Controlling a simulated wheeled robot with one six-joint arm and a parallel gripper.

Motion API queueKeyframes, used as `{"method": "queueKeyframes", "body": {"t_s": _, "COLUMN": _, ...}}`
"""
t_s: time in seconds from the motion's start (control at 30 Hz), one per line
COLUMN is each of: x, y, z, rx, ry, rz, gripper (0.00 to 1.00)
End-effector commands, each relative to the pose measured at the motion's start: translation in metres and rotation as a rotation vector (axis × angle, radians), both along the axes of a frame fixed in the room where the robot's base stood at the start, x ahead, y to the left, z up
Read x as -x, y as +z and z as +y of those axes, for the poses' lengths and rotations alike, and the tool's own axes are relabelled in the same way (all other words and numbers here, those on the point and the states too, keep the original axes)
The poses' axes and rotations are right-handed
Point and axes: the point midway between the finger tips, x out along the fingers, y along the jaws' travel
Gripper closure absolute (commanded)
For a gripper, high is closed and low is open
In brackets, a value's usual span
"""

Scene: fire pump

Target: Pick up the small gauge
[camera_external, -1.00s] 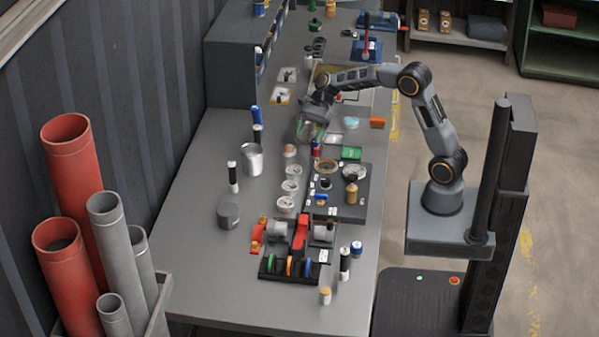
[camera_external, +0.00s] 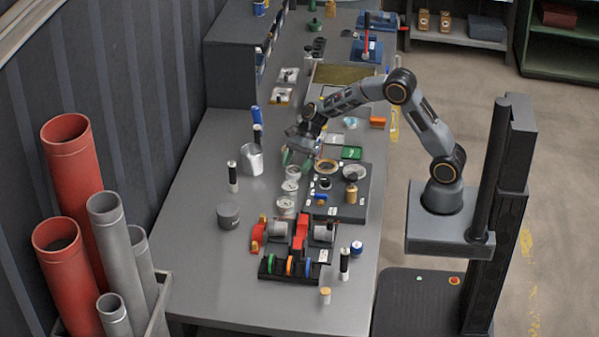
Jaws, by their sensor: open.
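Several round white-faced gauges stand in a row on the grey bench: one at the back (camera_external: 293,172), one in the middle (camera_external: 290,187) and a slightly larger one at the front (camera_external: 285,206). Which of them is the small gauge I cannot tell for sure. My gripper (camera_external: 294,160) is open and points down just behind the back gauge. Its fingers look greenish and are small in the view. Whether it touches anything below is not clear.
A silver cup (camera_external: 252,160) and a black-and-white cylinder (camera_external: 233,177) stand left of the gauges. A dark board (camera_external: 348,212) with rings and small parts lies to the right. A rack with red and black parts (camera_external: 290,268) is in front.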

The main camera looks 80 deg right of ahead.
Motion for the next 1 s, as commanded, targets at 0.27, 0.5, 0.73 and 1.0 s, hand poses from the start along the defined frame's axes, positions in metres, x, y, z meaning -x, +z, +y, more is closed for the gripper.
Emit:
{"method": "queueKeyframes", "body": {"t_s": 0.27, "x": -0.0030, "y": -0.0089, "z": 0.0081, "rx": 0.001, "ry": 0.000, "rz": -0.001, "gripper": 0.31}}
{"method": "queueKeyframes", "body": {"t_s": 0.5, "x": -0.0029, "y": -0.0087, "z": 0.0079, "rx": 0.001, "ry": 0.000, "rz": -0.001, "gripper": 0.49}}
{"method": "queueKeyframes", "body": {"t_s": 0.73, "x": -0.0029, "y": -0.0086, "z": 0.0079, "rx": 0.001, "ry": 0.000, "rz": -0.001, "gripper": 0.71}}
{"method": "queueKeyframes", "body": {"t_s": 1.0, "x": -0.0032, "y": -0.0069, "z": 0.0079, "rx": 0.001, "ry": 0.000, "rz": -0.003, "gripper": 0.71}}
